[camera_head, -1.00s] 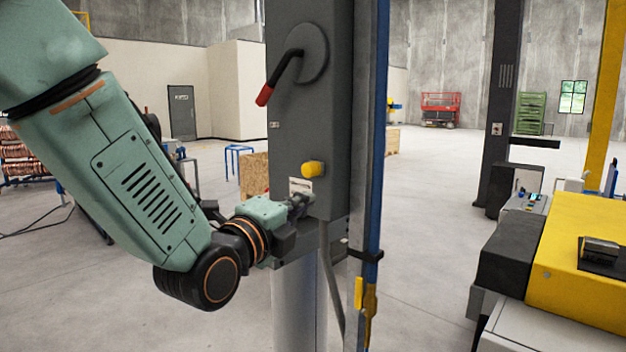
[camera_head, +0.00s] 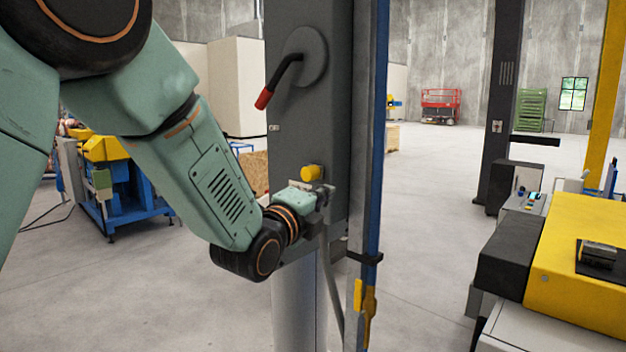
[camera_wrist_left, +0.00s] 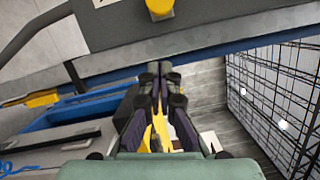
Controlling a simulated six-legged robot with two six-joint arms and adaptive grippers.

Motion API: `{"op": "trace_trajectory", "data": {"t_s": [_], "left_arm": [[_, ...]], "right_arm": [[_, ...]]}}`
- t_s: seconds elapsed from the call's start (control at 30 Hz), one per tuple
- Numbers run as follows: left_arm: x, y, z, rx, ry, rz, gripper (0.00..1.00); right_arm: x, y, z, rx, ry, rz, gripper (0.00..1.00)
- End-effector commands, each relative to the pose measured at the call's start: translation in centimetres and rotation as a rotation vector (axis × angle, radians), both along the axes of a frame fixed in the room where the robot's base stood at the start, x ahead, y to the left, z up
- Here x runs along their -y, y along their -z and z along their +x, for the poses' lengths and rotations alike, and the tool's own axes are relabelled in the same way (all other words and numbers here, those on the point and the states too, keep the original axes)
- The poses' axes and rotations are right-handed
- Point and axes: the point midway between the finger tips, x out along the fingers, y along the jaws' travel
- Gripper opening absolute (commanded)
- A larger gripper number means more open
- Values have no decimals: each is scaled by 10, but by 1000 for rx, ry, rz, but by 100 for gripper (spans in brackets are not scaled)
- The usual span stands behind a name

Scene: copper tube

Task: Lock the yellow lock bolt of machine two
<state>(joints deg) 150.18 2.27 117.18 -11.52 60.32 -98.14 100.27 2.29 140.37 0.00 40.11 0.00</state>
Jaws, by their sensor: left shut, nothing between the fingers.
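The yellow lock bolt (camera_head: 312,173) sticks out of the front of the dark grey machine column (camera_head: 290,130), below a black lever with a red grip (camera_head: 264,98). The bolt also shows at the top edge of the left wrist view (camera_wrist_left: 160,8). My left gripper (camera_head: 324,194) is shut and empty, just below and slightly right of the bolt, close to the column. In the left wrist view its dark fingers (camera_wrist_left: 160,70) are together, below the bolt in the picture. I cannot tell whether the gripper touches the column. My right gripper is not in view.
A blue vertical rail (camera_head: 374,130) runs right beside the column, with a cable (camera_head: 332,290) hanging below. A yellow and black machine (camera_head: 575,260) stands at the right. A blue and yellow machine (camera_head: 120,185) stands at the left. Open floor lies between.

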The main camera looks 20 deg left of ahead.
Motion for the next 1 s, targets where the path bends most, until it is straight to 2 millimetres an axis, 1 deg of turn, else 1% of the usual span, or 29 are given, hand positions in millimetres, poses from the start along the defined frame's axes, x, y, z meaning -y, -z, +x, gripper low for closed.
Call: {"op": "trace_trajectory", "data": {"t_s": [0.03, 0.13, 0.17, 0.3, 0.5, 0.9, 1.0], "left_arm": [[1, -2, 8, 0, 0, 2, 0], [4, -2, 23, 0, 1, 2, 0], [-1, -4, 25, 0, -3, -4, 0], [-18, -8, 30, 0, -3, -4, 0], [-31, -10, 35, 0, -1, -1, 0], [-33, -10, 36, 0, 0, 0, 0], [-39, -10, 39, 0, -1, -2, 0]], "right_arm": [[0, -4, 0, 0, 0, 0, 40], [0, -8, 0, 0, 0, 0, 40], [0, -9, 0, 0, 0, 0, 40], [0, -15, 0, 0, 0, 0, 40], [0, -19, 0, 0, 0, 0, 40], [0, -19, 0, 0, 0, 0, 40], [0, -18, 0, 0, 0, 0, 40]]}}
